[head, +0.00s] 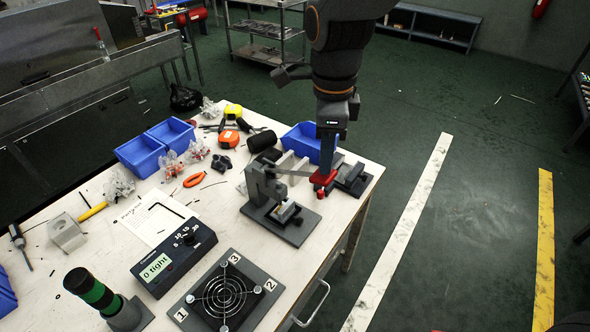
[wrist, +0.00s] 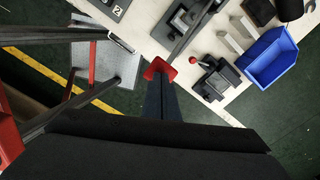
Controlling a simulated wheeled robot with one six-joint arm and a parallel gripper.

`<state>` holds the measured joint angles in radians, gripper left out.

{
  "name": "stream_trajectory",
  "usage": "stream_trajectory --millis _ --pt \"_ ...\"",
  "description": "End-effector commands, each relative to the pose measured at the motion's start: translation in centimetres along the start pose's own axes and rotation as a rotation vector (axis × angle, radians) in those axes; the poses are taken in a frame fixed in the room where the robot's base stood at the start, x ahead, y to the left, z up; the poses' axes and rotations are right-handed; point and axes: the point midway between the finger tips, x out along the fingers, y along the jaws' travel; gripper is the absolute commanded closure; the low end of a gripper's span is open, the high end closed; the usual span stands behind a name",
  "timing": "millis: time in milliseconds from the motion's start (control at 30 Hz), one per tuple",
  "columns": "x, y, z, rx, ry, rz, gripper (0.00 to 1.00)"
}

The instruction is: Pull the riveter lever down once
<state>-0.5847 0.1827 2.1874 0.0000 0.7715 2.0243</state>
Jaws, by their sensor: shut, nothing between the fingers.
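The riveter (head: 275,205) is a small grey press on the workbench, near its right edge. Its lever (head: 290,172) is a thin grey bar reaching right from the top, toward my gripper. In the wrist view the lever (wrist: 194,32) runs down-left from the riveter (wrist: 181,18) to close beside my fingertips. My gripper (head: 323,179) points down with red fingertips shut and nothing held. The red tips (wrist: 160,69) show at the lever's outer end in the wrist view; I cannot tell whether they touch it or are just above it.
A dark device (head: 352,180) with a red knob (wrist: 193,61) stands right of the riveter. A blue bin (head: 301,141) is behind. In front are a fan (head: 225,296) with numbered corners and a meter reading "0 tight" (head: 172,256). Floor right of the bench is clear.

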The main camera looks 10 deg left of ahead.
Motion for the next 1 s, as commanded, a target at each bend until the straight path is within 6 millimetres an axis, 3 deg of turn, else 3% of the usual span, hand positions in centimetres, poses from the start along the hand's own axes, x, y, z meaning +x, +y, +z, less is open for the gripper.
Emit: stream_trajectory --millis 267,1000 --pt "0.4 0.0 -0.1 0.000 0.001 0.001 1.00" --pt "4.4 0.3 -0.6 0.000 0.000 0.001 1.00"
